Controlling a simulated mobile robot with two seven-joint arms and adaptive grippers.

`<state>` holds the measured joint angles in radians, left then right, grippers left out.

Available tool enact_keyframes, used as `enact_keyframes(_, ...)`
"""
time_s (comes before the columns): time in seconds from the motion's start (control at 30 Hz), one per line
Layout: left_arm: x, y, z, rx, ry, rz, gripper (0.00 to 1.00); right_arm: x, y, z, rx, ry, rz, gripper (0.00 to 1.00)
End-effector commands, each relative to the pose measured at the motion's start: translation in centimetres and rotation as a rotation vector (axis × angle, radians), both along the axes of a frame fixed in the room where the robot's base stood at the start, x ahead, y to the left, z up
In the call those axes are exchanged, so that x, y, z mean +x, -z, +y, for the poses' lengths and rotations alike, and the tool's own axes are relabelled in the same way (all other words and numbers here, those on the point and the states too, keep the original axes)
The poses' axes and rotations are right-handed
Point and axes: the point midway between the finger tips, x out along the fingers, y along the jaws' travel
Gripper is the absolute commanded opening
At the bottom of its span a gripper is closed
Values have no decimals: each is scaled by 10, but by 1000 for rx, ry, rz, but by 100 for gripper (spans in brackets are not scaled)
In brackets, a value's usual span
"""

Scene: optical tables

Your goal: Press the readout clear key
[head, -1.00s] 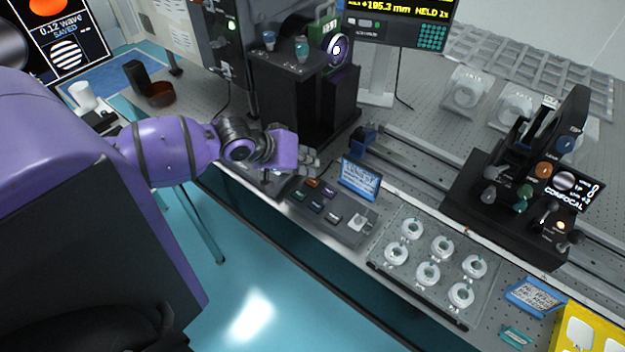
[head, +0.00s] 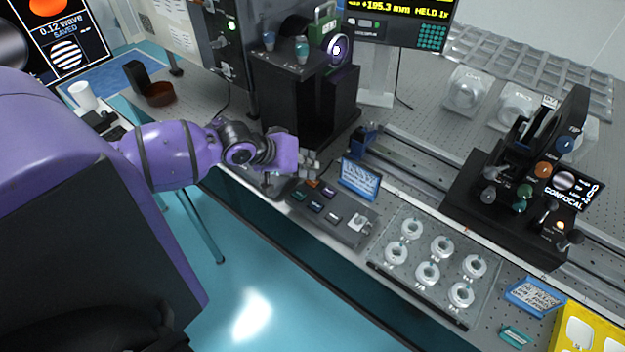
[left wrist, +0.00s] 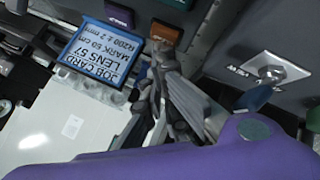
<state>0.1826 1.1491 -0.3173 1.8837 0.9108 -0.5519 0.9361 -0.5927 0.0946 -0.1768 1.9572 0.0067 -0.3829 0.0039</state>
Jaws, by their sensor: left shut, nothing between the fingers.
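A dark key panel (head: 349,235) lies at the table's front edge, with several small coloured keys and a white-plated knob. Its orange key (head: 313,183) is partly covered by my left gripper (head: 314,168) in the head view. The purple key (head: 329,191) sits beside it. In the left wrist view the orange key (left wrist: 166,33) is just beyond my shut, empty left fingertips (left wrist: 161,52); I cannot tell whether they touch it. The purple key (left wrist: 119,15) is to its left. Key labels are not legible. The readout (head: 400,15) shows +195.3 mm and HELD. My right gripper is not in view.
A blue job card (head: 361,179) stands behind the panel; it also shows in the left wrist view (left wrist: 94,54). A switch on a VIEW plate (left wrist: 272,72) is right of my fingers. A ring tray (head: 405,262) lies to the panel's right. A black housing (head: 305,95) rises behind.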

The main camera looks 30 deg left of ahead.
Motion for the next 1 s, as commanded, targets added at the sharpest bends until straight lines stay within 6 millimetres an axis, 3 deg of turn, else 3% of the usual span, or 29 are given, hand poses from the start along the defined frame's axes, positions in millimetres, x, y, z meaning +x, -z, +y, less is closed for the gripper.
enact_keyframes(1.0,0,6,0,1,-1,0,0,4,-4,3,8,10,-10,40)
